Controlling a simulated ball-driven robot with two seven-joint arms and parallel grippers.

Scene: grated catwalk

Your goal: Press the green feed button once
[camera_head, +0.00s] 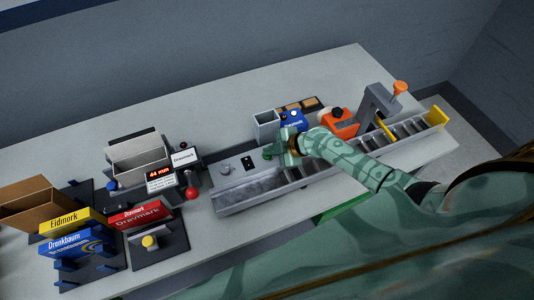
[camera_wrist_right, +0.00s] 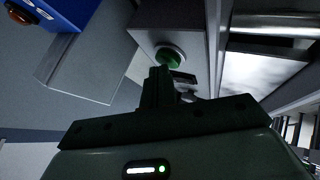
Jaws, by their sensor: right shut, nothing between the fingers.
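The green feed button (camera_wrist_right: 170,57) is a round green cap with a pale ring, set on a grey housing (camera_wrist_right: 152,24). In the head view the button (camera_head: 267,153) shows as a small green spot beside my right gripper (camera_head: 274,152). In the wrist view the dark fingers of my right gripper (camera_wrist_right: 160,80) are closed together and empty. Their tips reach the lower edge of the button in the picture; I cannot tell whether they touch it. My left gripper is not in view.
A grey channel conveyor (camera_head: 262,197) runs along the bench's near side. A blue box (camera_head: 293,121) and an orange device (camera_head: 341,123) stand behind my right arm.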

